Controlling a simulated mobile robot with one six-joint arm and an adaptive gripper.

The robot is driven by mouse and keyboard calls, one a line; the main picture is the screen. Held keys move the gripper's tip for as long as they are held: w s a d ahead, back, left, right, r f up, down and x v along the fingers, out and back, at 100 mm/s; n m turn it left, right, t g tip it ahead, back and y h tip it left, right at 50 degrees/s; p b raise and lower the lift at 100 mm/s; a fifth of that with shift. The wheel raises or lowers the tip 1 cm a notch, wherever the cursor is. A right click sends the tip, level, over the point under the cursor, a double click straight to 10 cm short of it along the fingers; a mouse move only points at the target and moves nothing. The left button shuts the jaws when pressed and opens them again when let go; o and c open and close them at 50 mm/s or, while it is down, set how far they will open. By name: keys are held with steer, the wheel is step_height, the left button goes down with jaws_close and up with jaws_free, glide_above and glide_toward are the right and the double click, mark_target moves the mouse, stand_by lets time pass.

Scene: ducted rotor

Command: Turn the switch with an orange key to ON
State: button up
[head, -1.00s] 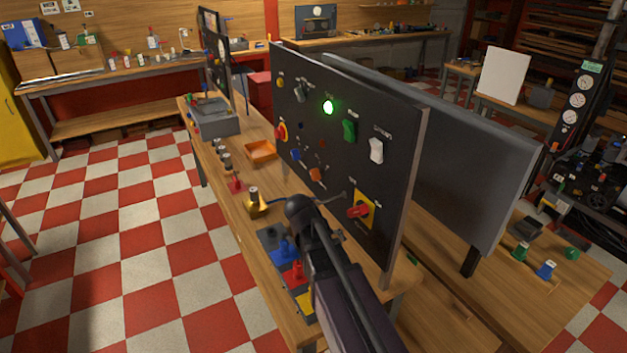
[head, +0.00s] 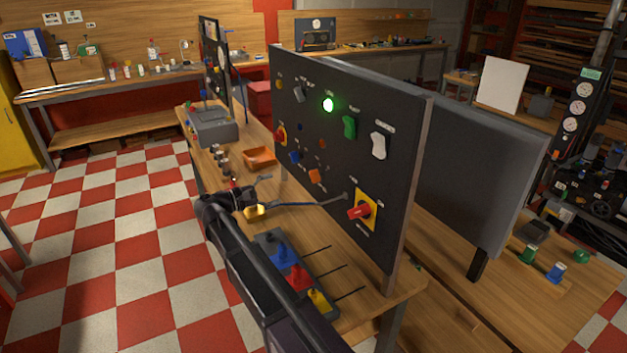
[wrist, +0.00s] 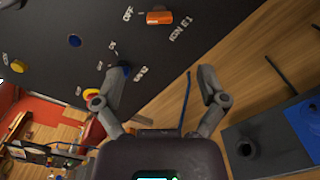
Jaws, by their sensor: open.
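The switch with an orange key (head: 314,176) sits low on the black upright panel (head: 330,135). In the wrist view the orange key (wrist: 159,18) shows at the top edge, lying nearly crosswise in the picture, with an OFF label to its left and white lettering below right that I cannot read surely. My gripper (wrist: 160,74) is open and empty, its two fingers spread below the key in that picture and apart from it. In the head view it is at the panel's left, above the table, small and partly hidden by my arm.
A red key on a yellow plate (head: 362,210) is lower right on the panel. A blue knob (head: 295,157) is beside the orange key. A dark cable (head: 310,204) runs to the panel. A block with coloured pieces (head: 290,272) and an orange tray (head: 259,157) lie on the table.

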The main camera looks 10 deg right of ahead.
mark_target(311, 177)
stand_by(0.4)
steer(key=x, duration=1.4)
steer(key=shift+a, duration=0.1)
steer(key=c, duration=1.2)
